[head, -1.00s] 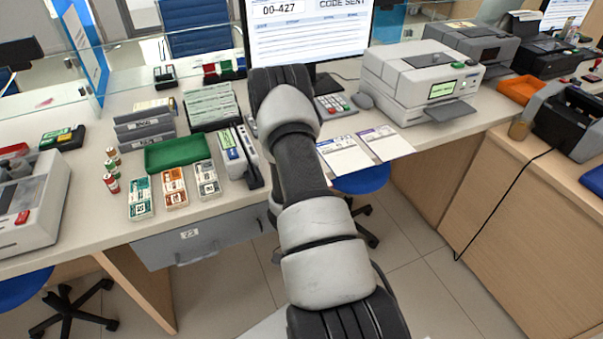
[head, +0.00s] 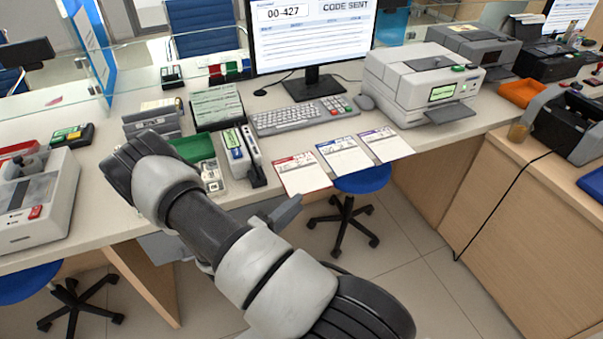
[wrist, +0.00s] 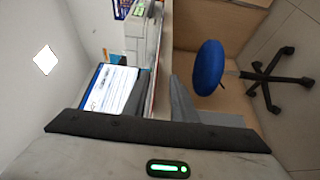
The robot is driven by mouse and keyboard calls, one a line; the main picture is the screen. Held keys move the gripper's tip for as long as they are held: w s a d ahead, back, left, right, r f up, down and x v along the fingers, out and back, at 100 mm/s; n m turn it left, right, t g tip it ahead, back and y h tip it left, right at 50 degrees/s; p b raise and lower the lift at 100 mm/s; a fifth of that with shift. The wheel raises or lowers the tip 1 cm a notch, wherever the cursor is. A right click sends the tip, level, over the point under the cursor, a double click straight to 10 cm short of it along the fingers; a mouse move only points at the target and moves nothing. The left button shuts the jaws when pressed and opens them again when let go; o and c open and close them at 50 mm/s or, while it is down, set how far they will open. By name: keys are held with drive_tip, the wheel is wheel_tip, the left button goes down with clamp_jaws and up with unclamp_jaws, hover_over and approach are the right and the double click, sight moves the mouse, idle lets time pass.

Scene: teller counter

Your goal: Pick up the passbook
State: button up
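I cannot make out the passbook for certain in either view. A flat dark blue item (head: 592,181) lies on the wooden side counter at the right edge of the head view, too cut off to identify. My arm reaches from the lower right to the left part of the teller counter (head: 92,205) in the head view, and its dark end covers the counter there.
Three forms (head: 345,157) lie at the counter's front edge. A keyboard (head: 290,117), monitor (head: 312,35) and printer (head: 410,88) stand behind. A green tray (head: 190,147) and blue-and-white upright items (head: 235,155) are near my arm. A blue stool (head: 362,180) stands below; it also shows in the wrist view (wrist: 208,68).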

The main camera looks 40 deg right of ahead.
sight(318, 184)
drive_tip(key=shift+r+x, duration=0.2)
drive_tip(key=shift+x, duration=2.5)
drive_tip(key=shift+r+x, duration=0.15)
drive_tip(key=shift+x, duration=2.55)
drive_tip(key=shift+s, duration=0.1)
drive_tip(key=shift+c, duration=0.3)
clamp_jaws()
